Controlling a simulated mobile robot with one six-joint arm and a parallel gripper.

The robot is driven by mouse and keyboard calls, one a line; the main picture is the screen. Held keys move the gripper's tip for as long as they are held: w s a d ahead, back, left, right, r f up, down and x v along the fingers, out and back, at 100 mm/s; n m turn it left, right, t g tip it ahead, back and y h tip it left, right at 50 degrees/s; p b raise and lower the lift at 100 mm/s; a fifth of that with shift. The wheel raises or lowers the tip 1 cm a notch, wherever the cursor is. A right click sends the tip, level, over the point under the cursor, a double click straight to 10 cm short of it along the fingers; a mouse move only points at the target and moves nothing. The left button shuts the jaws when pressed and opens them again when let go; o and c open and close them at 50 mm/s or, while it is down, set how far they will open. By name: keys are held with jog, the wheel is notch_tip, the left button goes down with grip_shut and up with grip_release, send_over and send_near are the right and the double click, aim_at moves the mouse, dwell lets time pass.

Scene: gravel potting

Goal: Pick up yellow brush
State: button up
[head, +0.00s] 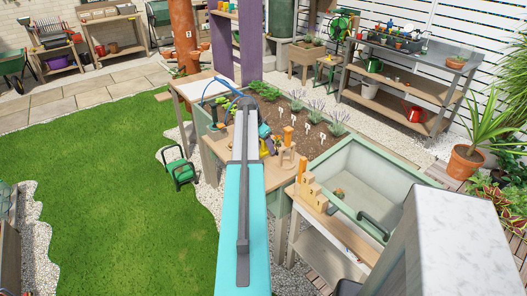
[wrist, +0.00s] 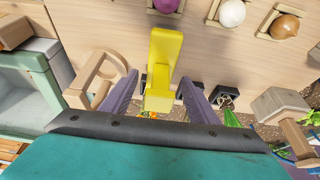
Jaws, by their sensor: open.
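A yellow object that looks like the yellow brush (wrist: 163,50) shows in the wrist view, reaching from above the fingertips down between the fingers. My gripper (wrist: 159,79) is open, with one purple finger on each side of it and gaps visible on both sides. Whether the fingers are at its depth is unclear. In the head view a small yellow patch (head: 264,149) shows beside the end of my arm, at the wooden bench; my arm hides most of that spot, and the fingers do not show clearly there.
A pale green sink (head: 370,172) stands right of the bench.

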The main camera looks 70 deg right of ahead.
jog(key=shift+s+d+f, duration=0.1)
jog(key=shift+d+f, duration=0.1)
jog(key=shift+f, duration=0.35)
jog(key=shift+c, duration=0.2)
jog(key=c, duration=1.2)
jog(key=shift+o, duration=0.2)
jog(key=shift+r, duration=0.1)
jog(key=shift+r+b, duration=1.05)
jog(key=shift+r, duration=3.9)
